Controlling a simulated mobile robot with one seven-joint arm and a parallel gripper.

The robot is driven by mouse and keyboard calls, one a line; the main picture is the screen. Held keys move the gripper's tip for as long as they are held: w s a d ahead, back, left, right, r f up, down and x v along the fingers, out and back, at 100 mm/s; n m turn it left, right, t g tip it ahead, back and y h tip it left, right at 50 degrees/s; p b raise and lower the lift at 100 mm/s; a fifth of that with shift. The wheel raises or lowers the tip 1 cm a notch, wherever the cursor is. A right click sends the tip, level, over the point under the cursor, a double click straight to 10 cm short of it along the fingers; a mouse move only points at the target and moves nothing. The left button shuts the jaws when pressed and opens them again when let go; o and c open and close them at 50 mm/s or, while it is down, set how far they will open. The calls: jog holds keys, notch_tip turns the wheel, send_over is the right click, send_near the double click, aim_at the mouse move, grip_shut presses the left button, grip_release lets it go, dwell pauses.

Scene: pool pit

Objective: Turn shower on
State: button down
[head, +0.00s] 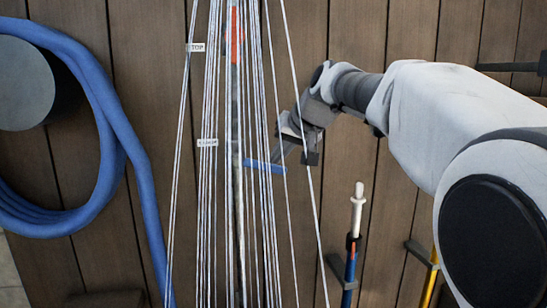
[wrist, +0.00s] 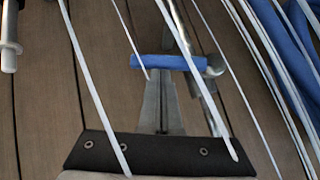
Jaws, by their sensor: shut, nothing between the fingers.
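A grey vertical shower pipe (head: 237,200) with a red part near its top runs down the wooden wall. A short blue handle (head: 263,165) sticks out sideways from it; in the wrist view the blue handle (wrist: 165,62) lies across, joined to a metal fitting at its right end. My gripper (head: 277,157) is shut and empty, with its tips at the blue handle; the wrist view shows the closed fingers (wrist: 161,80) ending at it. I cannot tell whether they touch it. Many thin white strands (head: 208,180), like streams of water, fall around the pipe and handle.
A coiled blue hose (head: 110,120) hangs on a round grey holder (head: 25,85) at the left. A blue pole with a white top (head: 354,225) and a yellow pole (head: 432,275) stand at the right. Two small white labels show among the strands.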

jog(key=a+f+m+y+b, duration=0.2)
jog(key=f+m+y+b, duration=0.1)
jog(key=b, duration=0.7)
jog(key=a+f+m+t+y+b, duration=0.1)
jog(key=a+f+m+y+b, duration=0.1)
jog(key=f+y+b, duration=0.4)
jog(key=shift+s+a+m+y+b, duration=0.4)
jog(key=shift+m+b, duration=0.4)
jog(key=shift+b, duration=1.7)
jog(key=shift+d, duration=0.1)
